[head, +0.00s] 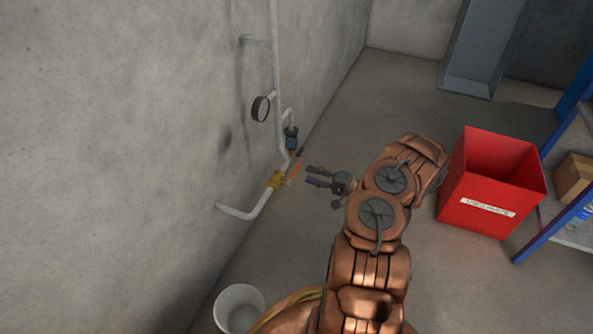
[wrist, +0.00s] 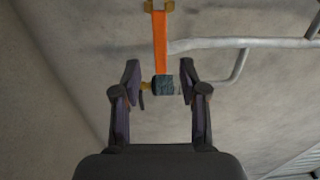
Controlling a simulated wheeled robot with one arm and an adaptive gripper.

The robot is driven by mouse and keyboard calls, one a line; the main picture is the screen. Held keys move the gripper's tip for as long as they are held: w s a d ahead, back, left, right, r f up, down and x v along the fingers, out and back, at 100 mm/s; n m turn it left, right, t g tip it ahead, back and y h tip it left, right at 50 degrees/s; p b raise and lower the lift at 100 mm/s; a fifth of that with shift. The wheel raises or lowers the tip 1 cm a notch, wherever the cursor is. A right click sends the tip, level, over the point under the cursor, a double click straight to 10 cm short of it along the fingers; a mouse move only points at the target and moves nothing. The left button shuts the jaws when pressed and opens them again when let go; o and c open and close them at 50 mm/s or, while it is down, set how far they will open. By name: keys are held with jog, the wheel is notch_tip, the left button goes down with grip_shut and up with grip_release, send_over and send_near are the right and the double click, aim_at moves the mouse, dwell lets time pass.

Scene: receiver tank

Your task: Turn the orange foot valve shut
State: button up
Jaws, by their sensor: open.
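The orange valve lever (head: 295,169) stands out from a brass valve body (head: 276,180) on the low grey pipe by the wall. In the wrist view the orange lever (wrist: 160,42) runs down from a brass piece (wrist: 158,6) at the top edge. A dark block (wrist: 163,85) shows at its lower end; I cannot tell whether it is the lever's grip or a fitting behind. My gripper (head: 312,176) is open, just right of the lever in the head view. In the wrist view my gripper (wrist: 159,80) has the dark block between its fingertips, with gaps at both sides.
A white bucket (head: 239,309) stands by the wall at the bottom. A red bin (head: 480,204) and blue-framed shelf (head: 541,228) stand at right. Floor between is clear.

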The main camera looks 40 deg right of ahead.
aim_at(297, 170)
jog(key=shift+b+x, duration=0.85)
jog(key=shift+x, duration=2.3)
jog(key=shift+c, duration=0.2)
grip_shut()
